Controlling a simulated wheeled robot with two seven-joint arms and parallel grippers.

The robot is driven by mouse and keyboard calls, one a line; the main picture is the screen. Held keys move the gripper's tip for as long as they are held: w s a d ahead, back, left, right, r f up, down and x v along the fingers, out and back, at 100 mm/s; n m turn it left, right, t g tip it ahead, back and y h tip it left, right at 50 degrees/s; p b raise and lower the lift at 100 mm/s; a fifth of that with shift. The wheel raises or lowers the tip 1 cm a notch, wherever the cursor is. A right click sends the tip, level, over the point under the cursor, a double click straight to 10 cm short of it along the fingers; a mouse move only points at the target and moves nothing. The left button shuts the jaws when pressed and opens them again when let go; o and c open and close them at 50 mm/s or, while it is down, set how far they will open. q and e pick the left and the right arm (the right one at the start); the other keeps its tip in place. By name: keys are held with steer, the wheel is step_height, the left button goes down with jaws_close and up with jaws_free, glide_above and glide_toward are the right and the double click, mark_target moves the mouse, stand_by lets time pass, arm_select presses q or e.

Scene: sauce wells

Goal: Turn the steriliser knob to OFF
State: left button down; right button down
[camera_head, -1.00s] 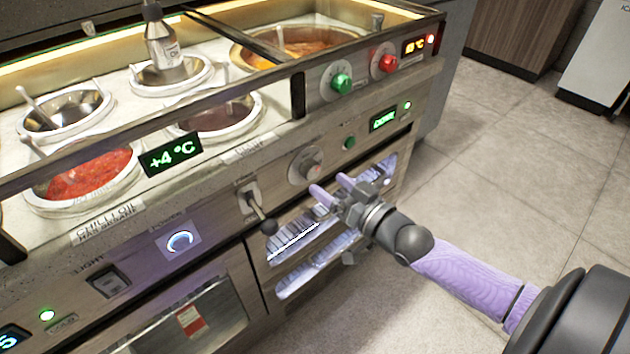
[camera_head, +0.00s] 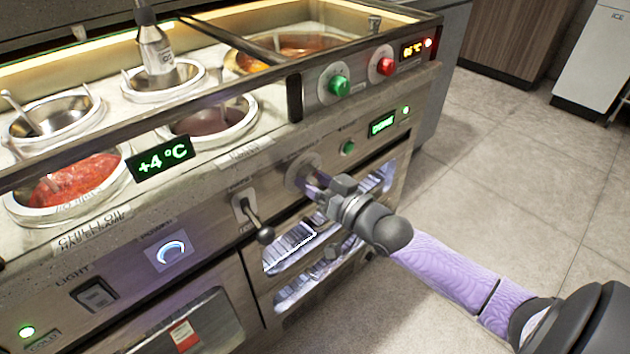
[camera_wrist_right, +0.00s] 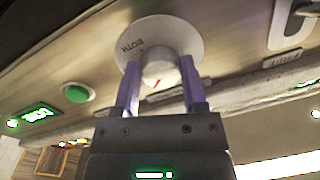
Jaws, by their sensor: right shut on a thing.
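In the head view the dial plate (camera_head: 301,167) shows on the front panel, and the knob is largely hidden by my fingers. My right gripper (camera_head: 318,186) is at the knob. In the wrist view its two purple fingers (camera_wrist_right: 160,88) stand on either side of the knob, shut on it. My left gripper is not in view.
A lever switch (camera_head: 248,215) is left of the dial. A green button (camera_head: 348,147) and a lit green display (camera_head: 382,124) are to its right. Green (camera_head: 339,85) and red (camera_head: 386,66) knobs sit above. Lit racks (camera_head: 290,250) show below. Sauce wells fill the counter.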

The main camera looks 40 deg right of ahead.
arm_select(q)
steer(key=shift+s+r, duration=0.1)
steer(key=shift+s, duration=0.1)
arm_select(e)
steer(key=shift+r+n+p, duration=0.1)
steer(key=shift+n+p, duration=0.25)
steer(key=shift+n, duration=0.05)
steer(key=shift+r+n+p, duration=0.1)
steer(key=shift+n+p, duration=0.8)
steer(key=shift+n, duration=0.1)
steer(key=n+p, duration=0.2)
steer(key=n, duration=0.2)
steer(key=shift+d+p, duration=0.1)
steer(key=shift+p, duration=0.25)
steer(key=shift+n+p, duration=0.4)
steer(key=shift+n, duration=0.5)
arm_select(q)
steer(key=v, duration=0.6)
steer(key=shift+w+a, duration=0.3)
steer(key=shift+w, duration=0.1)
arm_select(e)
steer(key=shift+n, duration=0.5)
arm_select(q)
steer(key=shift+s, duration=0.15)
arm_select(e)
steer(key=shift+f+g, duration=0.2)
steer(key=shift+g, duration=0.1)
